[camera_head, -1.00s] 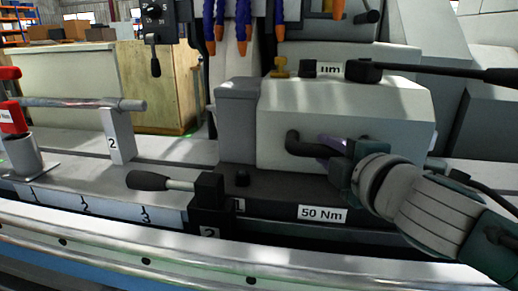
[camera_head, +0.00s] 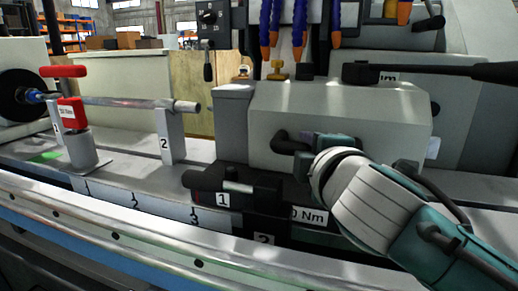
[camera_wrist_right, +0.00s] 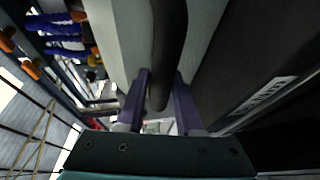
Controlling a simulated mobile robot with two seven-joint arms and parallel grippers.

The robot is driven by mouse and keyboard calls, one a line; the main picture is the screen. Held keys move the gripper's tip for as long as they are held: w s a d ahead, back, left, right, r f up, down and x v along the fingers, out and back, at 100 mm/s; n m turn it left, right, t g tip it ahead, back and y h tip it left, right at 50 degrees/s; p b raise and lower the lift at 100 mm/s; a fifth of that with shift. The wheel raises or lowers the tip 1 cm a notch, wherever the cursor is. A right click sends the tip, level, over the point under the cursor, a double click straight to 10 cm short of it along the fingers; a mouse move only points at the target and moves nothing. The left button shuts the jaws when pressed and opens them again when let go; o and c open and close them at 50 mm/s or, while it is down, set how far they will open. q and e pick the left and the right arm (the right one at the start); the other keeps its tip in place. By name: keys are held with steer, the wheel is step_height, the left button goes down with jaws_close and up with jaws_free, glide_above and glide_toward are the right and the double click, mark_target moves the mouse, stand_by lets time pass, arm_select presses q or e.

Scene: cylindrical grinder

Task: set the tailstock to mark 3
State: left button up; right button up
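The tailstock (camera_head: 335,120) is a pale grey block on a dark base at the middle right of the head view. The left end of its base, with a small red mark, is close above mark 3 (camera_head: 194,213) on the bed's scale. Mark 2 (camera_head: 137,200) and mark 1 (camera_head: 86,188) lie further left. My right gripper (camera_head: 300,147) is at the black handle (camera_head: 284,142) on the tailstock's front. My left gripper is not in view.
A dark lever block labelled 2 (camera_head: 263,220) stands before the tailstock base and covers part of the torque label. Its lever (camera_head: 205,182) points left.

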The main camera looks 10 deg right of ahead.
steer(key=o, duration=0.3)
steer(key=shift+d, duration=0.1)
steer(key=shift+o, duration=0.2)
steer(key=shift+s+f, duration=0.1)
steer(key=p+v, duration=0.1)
steer(key=v, duration=0.9)
